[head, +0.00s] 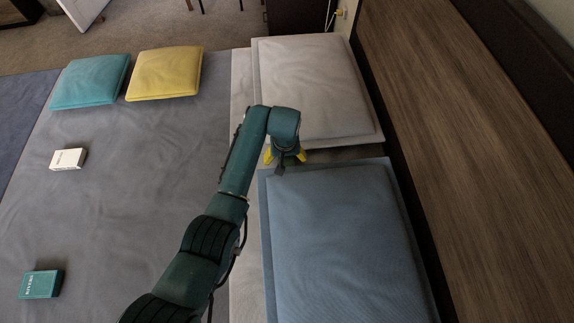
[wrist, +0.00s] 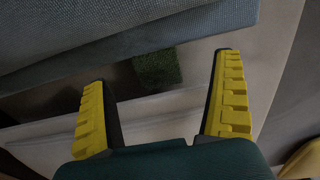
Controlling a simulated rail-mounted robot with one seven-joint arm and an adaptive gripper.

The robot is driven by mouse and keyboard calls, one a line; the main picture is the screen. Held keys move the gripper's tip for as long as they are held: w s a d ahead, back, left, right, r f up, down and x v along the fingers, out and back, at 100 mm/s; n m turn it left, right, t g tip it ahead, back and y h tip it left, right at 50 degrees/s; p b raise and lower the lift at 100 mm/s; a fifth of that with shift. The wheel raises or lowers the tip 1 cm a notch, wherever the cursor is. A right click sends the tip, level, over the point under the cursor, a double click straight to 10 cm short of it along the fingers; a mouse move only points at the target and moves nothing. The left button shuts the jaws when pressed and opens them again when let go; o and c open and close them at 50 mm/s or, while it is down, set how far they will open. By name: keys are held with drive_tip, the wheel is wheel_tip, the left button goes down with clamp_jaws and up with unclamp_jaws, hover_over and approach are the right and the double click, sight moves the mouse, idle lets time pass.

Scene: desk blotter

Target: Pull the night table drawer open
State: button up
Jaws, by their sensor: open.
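A dark piece of furniture (head: 297,14), possibly the night table, stands beyond the bed at the top edge of the head view, partly cut off. No drawer front or handle can be made out on it. My gripper (head: 285,158) is over the bed, near the gap between the pale pillow and the blue pillow, well apart from that furniture. In the wrist view my gripper (wrist: 163,75) has its yellow fingers spread wide with nothing held between them. The night table cannot be identified in the wrist view.
The pale pillow (head: 305,85) and blue pillow (head: 340,245) lie beside the wooden headboard (head: 470,140). Teal (head: 90,80) and yellow (head: 165,72) cushions and two small boxes, white (head: 68,159) and teal (head: 41,284), lie on the bed. A green block (wrist: 158,67) shows beyond my fingers.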

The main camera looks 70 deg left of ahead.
sight(287, 161)
drive_tip(key=f+b, duration=0.1)
drive_tip(key=f, duration=0.1)
drive_tip(key=w+a+f+b, duration=0.1)
drive_tip(key=f, duration=0.1)
drive_tip(key=f+b, duration=0.1)
drive_tip(key=f, duration=0.1)
drive_tip(key=shift+w+a+b, duration=0.15)
drive_tip(key=shift+a+b, duration=0.1)
drive_tip(key=shift+b, duration=0.1)
drive_tip(key=shift+f, duration=0.25)
drive_tip(key=shift+r, duration=0.1)
drive_tip(key=c, duration=1.2)
drive_tip(key=shift+o, duration=0.2)
drive_tip(key=shift+r+p, duration=0.5)
drive_tip(key=shift+r, duration=0.1)
drive_tip(key=s+a+p, duration=0.1)
drive_tip(key=s, duration=0.3)
drive_tip(key=s+a+p, duration=0.1)
drive_tip(key=s, duration=0.3)
drive_tip(key=s+a+p, duration=0.1)
drive_tip(key=s+p, duration=0.1)
drive_tip(key=s, duration=0.2)
drive_tip(key=shift+s+a+r, duration=0.1)
wheel_tip(287, 161, up, 14)
drive_tip(key=p, duration=0.5)
drive_tip(key=shift+s+f, duration=0.2)
